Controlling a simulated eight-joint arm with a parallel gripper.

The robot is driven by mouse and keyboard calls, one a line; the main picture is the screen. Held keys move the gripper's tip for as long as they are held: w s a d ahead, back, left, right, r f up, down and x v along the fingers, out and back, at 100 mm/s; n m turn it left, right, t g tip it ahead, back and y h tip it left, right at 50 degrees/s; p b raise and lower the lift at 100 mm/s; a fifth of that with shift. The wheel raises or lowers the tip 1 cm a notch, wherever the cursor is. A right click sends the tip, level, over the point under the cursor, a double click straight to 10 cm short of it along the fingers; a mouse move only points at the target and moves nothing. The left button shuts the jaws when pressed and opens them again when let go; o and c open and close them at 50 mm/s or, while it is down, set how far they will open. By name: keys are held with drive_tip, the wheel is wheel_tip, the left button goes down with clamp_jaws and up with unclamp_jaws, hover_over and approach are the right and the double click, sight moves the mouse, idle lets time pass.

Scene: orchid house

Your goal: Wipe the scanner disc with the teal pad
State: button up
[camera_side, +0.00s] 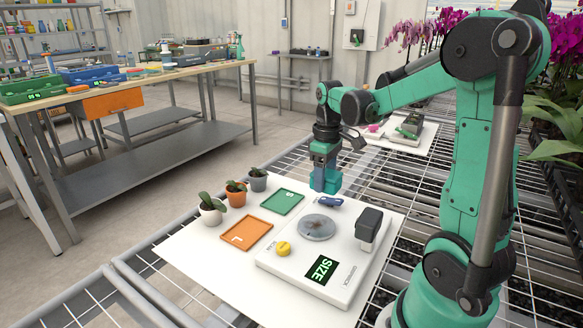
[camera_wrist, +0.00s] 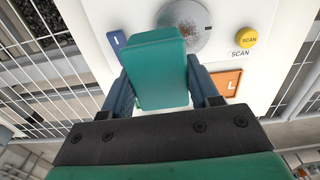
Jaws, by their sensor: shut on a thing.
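My gripper (camera_side: 323,166) is shut on the teal pad (camera_side: 326,184), a block that hangs below the fingers above the far end of the scanner. In the wrist view my gripper (camera_wrist: 160,66) has a blue finger on each side of the pad (camera_wrist: 157,50). The scanner disc (camera_side: 317,228) is round and grey, with a brown smudge on it. In the wrist view the disc (camera_wrist: 190,22) lies just beyond the pad, which hides part of its near edge. I see a gap between pad and disc in the side view.
On the white scanner (camera_side: 281,268) are a yellow scan button (camera_side: 284,249), a dark-topped post (camera_side: 369,225) and a SIZE display (camera_side: 322,269). A blue piece (camera_side: 331,202) lies near the pad. Orange (camera_side: 246,236) and green (camera_side: 282,202) trays and potted plants (camera_side: 236,194) stand left.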

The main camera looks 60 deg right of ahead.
sight(322, 216)
drive_tip(key=shift+f, duration=3.8)
drive_tip(key=shift+a, duration=1.2)
clamp_jaws()
drive_tip(key=shift+a, duration=2)
drive_tip(key=shift+d, duration=3.1)
drive_tip(key=shift+d+r, duration=0.15)
drive_tip(key=shift+r, duration=4.05)
